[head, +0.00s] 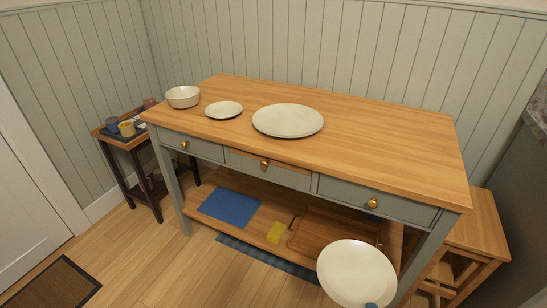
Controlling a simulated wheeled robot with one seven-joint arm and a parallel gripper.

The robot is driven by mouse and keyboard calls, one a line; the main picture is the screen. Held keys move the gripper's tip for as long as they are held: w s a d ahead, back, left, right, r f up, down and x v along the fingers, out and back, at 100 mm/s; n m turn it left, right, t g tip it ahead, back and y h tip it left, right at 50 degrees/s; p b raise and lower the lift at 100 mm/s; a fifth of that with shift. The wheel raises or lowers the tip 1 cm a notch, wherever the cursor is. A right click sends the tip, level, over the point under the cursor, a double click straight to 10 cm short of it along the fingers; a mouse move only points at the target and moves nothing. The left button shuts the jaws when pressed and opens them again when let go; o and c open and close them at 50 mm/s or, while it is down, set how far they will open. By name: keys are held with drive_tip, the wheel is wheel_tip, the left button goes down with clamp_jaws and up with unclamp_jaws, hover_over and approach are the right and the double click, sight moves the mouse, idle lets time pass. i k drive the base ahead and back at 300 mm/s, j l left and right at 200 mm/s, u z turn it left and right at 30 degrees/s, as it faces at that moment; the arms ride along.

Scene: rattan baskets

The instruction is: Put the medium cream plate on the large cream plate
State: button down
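The large cream plate (288,120) lies flat on the wooden table top, left of its middle. The medium cream plate (352,270) is off the table, low in front of its right half, tilted with its face toward the camera. My gripper (371,304) shows only as a small blue-grey tip at this plate's lower rim, at the bottom edge of the picture. It appears shut on that rim; the rest of it is out of view.
A small cream plate (224,109) and a cream bowl (183,97) stand left of the large plate. The table top's right half (395,145) is clear. A wooden stool (475,230) stands at the right. A side table (128,141) with mugs stands left.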

sight(286, 123)
drive_tip(key=i+j, duration=0.1)
drive_tip(key=j, duration=0.35)
drive_tip(key=i+j, duration=0.1)
drive_tip(key=j, duration=0.3)
drive_tip(key=i+j, duration=0.15)
drive_tip(key=j, duration=0.3)
drive_tip(key=i+j, duration=0.1)
drive_tip(key=j, duration=0.35)
drive_tip(key=i+j, duration=0.1)
drive_tip(key=j, duration=0.3)
drive_tip(key=i+j+z, duration=0.1)
drive_tip(key=j+z, duration=0.3)
drive_tip(key=j, duration=0.2)
drive_tip(key=j+z, duration=0.45)
drive_tip(key=j, duration=0.15)
